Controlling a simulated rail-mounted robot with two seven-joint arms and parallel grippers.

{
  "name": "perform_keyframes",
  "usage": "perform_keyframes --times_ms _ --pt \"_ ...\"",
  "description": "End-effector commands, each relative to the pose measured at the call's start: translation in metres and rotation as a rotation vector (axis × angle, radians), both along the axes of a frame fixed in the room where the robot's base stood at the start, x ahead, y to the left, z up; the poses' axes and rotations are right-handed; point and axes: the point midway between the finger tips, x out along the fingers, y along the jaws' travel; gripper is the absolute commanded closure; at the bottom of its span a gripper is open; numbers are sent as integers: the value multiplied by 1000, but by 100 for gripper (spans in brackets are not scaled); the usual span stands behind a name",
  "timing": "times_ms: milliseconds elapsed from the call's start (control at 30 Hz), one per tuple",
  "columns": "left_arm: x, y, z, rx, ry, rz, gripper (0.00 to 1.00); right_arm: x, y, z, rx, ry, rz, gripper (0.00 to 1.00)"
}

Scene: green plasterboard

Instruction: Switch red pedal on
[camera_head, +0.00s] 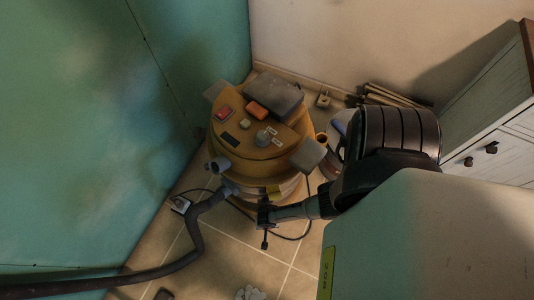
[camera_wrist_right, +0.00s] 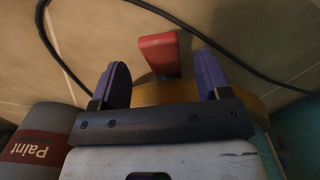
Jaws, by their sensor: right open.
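A red pedal (camera_wrist_right: 160,55) shows in the right wrist view, past the fingertips and roughly between the two purple fingers of my open right gripper (camera_wrist_right: 160,82). I see no contact, and the remaining gap cannot be judged. In the head view, a round yellow machine (camera_head: 232,165) stands on the floor in the corner, with a small red piece (camera_head: 223,113) and an orange piece (camera_head: 257,109) on top. I cannot tell whether that red piece is the same pedal. My right arm comes in from the right, its dark end (camera_head: 265,222) low in front of the machine.
A grey hose (camera_head: 195,245) runs from the machine to the lower left. A dark cable (camera_wrist_right: 65,62) crosses the right wrist view, and a paint can (camera_wrist_right: 38,145) stands at its left. A pale cabinet (camera_head: 490,130) is at the right. Green plasterboard (camera_head: 80,130) closes the left.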

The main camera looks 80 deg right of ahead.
Motion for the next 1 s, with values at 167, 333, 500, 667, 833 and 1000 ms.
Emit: perform_keyframes --times_ms 167,333,500,667,833,1000 --pt "0 -1 -27 -4 1 2 57 0 0 -30 0 0 2 30" --pt "0 -3 -38 -10 1 6 57 0 0 -44 1 0 0 30" --pt "0 -5 -44 -16 1 10 57 0 0 -51 0 0 0 30" --pt "0 -5 -45 -16 1 10 57 0 0 -52 0 0 0 30" --pt "0 -4 -45 -14 1 9 57 0 0 -52 0 0 0 30" --pt "0 -3 -45 -10 1 5 57 0 0 -52 0 0 0 38"
